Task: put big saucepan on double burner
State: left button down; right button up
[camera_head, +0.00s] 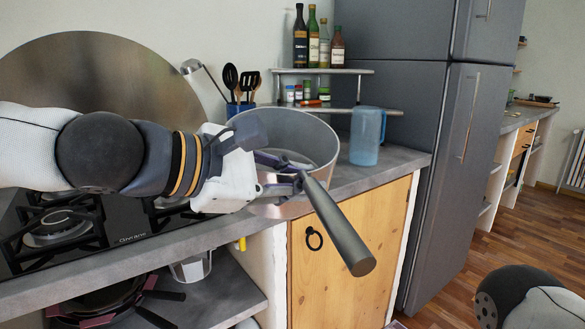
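The big saucepan (318,140), a wide grey metal pot, stands on the counter right of the hob, near the front edge. Its thick dark handle (343,232) points out over the edge toward me. My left gripper (297,176) is at the root of the handle, in front of the pot wall. Its fingertips are partly hidden by the handle, so I cannot tell whether they are closed on it. The double burner, a black gas hob (128,239) with grates, is at the left, partly hidden by my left arm. My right gripper is out of view.
A blue jug (367,136) stands close right of the saucepan. A utensil holder (240,107) and a shelf (322,71) with bottles are behind it. A round metal disc (105,75) stands behind the hob. A grey fridge (418,150) bounds the counter's right.

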pick_arm(q)
jog(key=s+a+f, duration=0.5)
jog(key=a+f, duration=0.4)
jog(key=f, duration=0.1)
jog(key=s+a+f, duration=0.5)
jog(key=a+f, duration=0.4)
jog(key=f, duration=0.2)
jog(key=shift+s+a+p, duration=0.15)
jog(key=shift+s+p, duration=0.25)
jog(key=shift+f, duration=0.1)
